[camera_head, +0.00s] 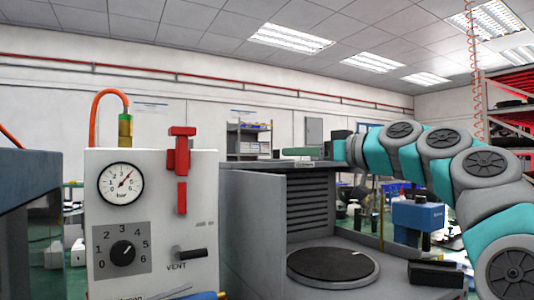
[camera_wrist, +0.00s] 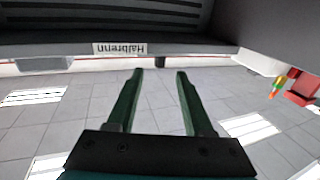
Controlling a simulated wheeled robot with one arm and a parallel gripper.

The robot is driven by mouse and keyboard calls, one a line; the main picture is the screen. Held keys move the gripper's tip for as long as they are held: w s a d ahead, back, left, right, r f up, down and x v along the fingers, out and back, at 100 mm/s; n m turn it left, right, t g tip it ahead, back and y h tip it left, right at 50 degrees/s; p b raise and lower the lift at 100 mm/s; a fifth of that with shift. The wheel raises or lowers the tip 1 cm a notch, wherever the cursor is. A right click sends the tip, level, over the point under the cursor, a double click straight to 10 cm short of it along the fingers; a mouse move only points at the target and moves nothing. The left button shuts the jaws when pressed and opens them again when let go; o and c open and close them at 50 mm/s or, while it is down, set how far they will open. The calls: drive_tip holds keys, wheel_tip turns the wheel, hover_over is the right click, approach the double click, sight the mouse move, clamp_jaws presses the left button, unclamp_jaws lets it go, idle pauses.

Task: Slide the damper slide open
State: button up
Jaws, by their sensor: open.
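I cannot tell for sure which part is the damper slide. A grey louvred cabinet (camera_head: 255,215) stands in the middle of the head view. My gripper (camera_head: 284,153) reaches in from the right at the height of the cabinet's top edge, fingers pointing left. In the wrist view my gripper (camera_wrist: 158,73) shows two dark green fingers, apart, with nothing between them.
A white panel (camera_head: 150,225) on the left carries a gauge (camera_head: 121,184), a numbered dial (camera_head: 123,254), a red handle (camera_head: 182,165) and a black lever (camera_head: 188,253) marked VENT. A round dark plate (camera_head: 333,265) lies before the louvres. A dark block (camera_head: 435,273) sits at lower right.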

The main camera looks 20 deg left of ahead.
sight(279, 153)
drive_tip(key=p+x, duration=0.2)
drive_tip(key=x, duration=0.5)
drive_tip(key=shift+a, duration=0.15)
clamp_jaws()
idle(0.3)
idle(1.0)
